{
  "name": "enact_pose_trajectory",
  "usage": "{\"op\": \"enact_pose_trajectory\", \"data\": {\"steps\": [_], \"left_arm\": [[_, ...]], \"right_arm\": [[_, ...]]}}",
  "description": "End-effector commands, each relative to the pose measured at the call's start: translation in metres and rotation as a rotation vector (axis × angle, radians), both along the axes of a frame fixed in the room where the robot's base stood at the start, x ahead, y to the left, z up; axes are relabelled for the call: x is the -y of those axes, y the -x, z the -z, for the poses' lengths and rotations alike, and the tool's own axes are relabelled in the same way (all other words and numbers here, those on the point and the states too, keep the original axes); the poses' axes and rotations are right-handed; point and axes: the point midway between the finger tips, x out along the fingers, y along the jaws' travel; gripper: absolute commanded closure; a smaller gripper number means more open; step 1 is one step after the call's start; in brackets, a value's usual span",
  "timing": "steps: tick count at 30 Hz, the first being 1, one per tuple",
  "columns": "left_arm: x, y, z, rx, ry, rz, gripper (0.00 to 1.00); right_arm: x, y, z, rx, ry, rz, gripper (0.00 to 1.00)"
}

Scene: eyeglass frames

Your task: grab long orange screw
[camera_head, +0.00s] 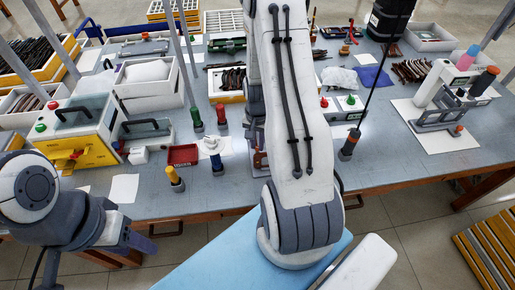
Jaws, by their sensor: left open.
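My left gripper (138,241) is low at the left, in front of the bench edge, open and well away from the tool. My right arm fills the middle of the view, and its gripper does not show.
The bench (390,165) has bare room right of the tool. A white device (445,85) stands on paper at the right. Green, red and yellow-handled tools (175,178) stand left of my central arm. A yellow-fronted machine (80,135) is at the left.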

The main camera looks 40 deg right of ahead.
Motion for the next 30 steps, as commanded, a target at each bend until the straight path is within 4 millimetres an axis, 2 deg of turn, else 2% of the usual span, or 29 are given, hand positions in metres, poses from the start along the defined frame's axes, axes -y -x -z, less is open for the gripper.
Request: {"op": "enact_pose_trajectory", "data": {"steps": [8,30], "left_arm": [[0.000,0.000,-0.005,0.000,0.000,0.000,0.50],[0.000,0.000,-0.036,0.000,0.000,0.000,0.50]], "right_arm": [[0.000,0.000,-0.005,0.000,0.000,0.000,1.00],[0.000,0.000,-0.041,0.000,0.000,0.000,1.00]]}}
